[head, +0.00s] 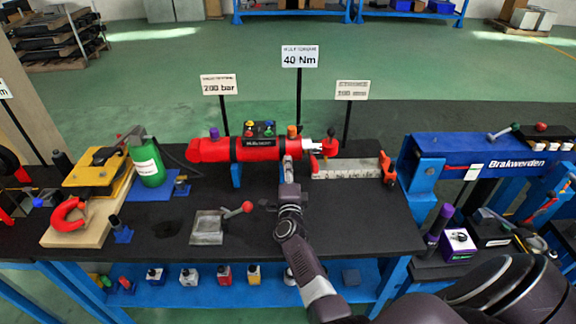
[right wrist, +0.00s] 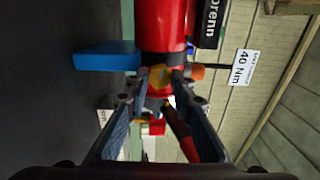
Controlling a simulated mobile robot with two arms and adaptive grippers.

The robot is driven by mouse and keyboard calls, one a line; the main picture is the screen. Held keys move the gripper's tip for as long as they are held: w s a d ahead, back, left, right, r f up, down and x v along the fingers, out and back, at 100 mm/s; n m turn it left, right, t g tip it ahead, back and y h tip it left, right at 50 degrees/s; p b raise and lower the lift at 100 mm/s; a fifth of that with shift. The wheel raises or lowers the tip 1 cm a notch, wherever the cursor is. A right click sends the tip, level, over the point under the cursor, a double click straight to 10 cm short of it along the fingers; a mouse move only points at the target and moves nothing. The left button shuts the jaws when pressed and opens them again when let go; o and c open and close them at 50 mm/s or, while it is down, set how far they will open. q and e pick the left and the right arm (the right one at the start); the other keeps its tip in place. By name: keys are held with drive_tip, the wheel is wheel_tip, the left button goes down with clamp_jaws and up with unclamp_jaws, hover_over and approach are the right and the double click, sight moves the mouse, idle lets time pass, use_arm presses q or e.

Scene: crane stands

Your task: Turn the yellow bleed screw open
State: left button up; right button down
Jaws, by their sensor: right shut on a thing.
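The red cylinder (head: 208,151) lies on its side on the black bench in the head view, with blue supports under it. It also shows in the right wrist view (right wrist: 160,25). My right gripper (head: 288,165) reaches up to the front of the cylinder near its right end. In the right wrist view the fingers (right wrist: 158,82) close around the small yellow bleed screw (right wrist: 159,75) at the cylinder's side. The screw's edges are partly covered by the fingertips, and it is hidden in the head view. My left gripper is in neither view.
An orange cap (head: 292,131) sits on top of the cylinder close to my gripper. A red-handled lever (head: 246,207) on a metal plate lies left of my forearm. A green bottle (head: 147,160) stands further left. A blue beam (head: 480,154) stands at the right.

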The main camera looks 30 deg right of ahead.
drive_tip(key=shift+a+f+n+p, duration=0.15)
drive_tip(key=shift+n+p, duration=0.8)
drive_tip(key=shift+n, duration=2.45)
drive_tip(key=shift+f, duration=0.1)
drive_tip(key=c, duration=1.7)
unclamp_jaws()
drive_tip(key=shift+o, duration=0.2)
